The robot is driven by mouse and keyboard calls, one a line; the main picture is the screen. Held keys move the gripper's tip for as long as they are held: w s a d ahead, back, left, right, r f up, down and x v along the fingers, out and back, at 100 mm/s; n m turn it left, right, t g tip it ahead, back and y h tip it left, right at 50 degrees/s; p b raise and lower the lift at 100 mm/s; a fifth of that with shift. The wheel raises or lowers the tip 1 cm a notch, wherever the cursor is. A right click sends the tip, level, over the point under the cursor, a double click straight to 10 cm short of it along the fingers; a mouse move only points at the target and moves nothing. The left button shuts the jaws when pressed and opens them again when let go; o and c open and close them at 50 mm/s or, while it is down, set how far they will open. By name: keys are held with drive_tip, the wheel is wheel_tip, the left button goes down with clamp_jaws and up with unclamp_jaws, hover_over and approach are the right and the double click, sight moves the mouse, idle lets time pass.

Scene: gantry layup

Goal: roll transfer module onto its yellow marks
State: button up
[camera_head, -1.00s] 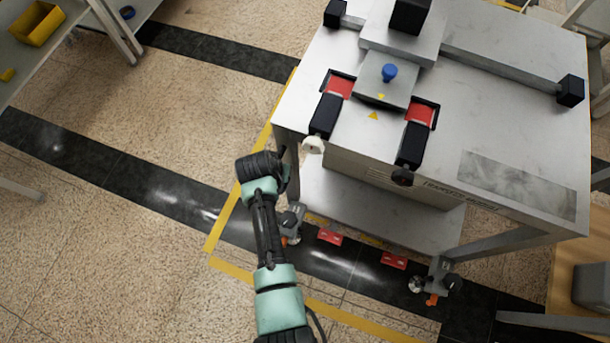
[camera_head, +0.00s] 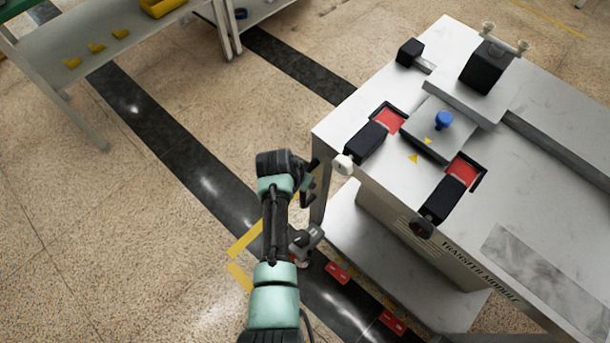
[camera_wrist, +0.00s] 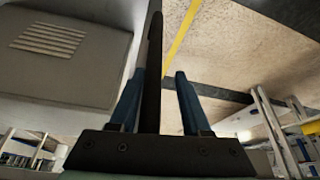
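The transfer module (camera_head: 395,180) is a grey wheeled table with a lower shelf and a lettered front, at the right of the head view. A caster (camera_head: 305,243) shows under its near left corner. Yellow floor tape (camera_head: 245,238) shows left of that corner, with another piece (camera_head: 240,278) just below it; my arm hides part of it. My gripper (camera_head: 311,178) is beside the module's left corner leg (camera_head: 318,208). In the wrist view its blue fingers (camera_wrist: 160,100) stand apart. A dark upright bar (camera_wrist: 153,45) shows between them, close to the left finger; contact is unclear.
Red plates (camera_head: 337,272) lie on the floor near the module's front edge. A white knob (camera_head: 343,164) sticks out above my gripper. The speckled floor (camera_head: 110,230) at left is clear.

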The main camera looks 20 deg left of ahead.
drive_tip(key=shift+s+d, duration=0.1)
drive_tip(key=shift+d, duration=0.05)
drive_tip(key=p+v, duration=0.3)
drive_tip(key=v, duration=1)
drive_tip(key=shift+p, duration=0.35)
